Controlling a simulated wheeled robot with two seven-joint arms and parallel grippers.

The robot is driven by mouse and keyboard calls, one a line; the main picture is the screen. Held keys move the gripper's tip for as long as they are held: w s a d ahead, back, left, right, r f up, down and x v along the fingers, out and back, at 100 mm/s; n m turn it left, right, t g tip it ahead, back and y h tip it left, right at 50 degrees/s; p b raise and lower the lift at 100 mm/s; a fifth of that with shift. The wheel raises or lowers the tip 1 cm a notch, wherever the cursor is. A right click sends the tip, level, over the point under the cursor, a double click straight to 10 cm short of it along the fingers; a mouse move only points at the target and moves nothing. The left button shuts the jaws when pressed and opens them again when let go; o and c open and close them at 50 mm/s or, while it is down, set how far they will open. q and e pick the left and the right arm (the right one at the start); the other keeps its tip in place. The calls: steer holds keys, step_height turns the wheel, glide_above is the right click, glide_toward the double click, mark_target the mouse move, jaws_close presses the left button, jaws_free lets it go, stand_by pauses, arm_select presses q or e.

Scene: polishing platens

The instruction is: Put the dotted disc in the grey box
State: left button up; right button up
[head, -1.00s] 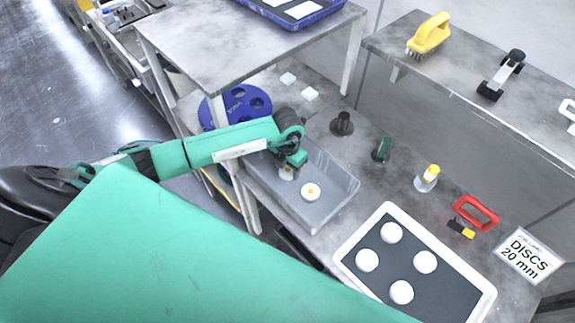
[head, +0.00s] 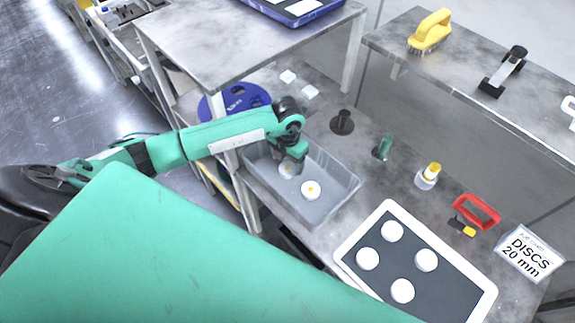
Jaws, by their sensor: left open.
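The grey box (head: 318,213) stands on the bench in the middle of the head view. Two pale discs lie in it: one disc (head: 310,190) with a small yellowish centre mark, and another disc (head: 286,169) with a similar mark, partly hidden by my left gripper. My left gripper (head: 293,164) is open over the far left part of the box, just above that second disc. Its fingertips are too small to make out clearly. My right gripper is not in view.
A white-framed dark tray (head: 374,291) with several plain white discs lies right of the box.

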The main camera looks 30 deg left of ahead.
mark_target(287, 168)
arm_select(q)
step_height(287, 168, up, 9)
steer(key=b, duration=0.2)
steer(key=shift+r, duration=0.15)
stand_by(0.3)
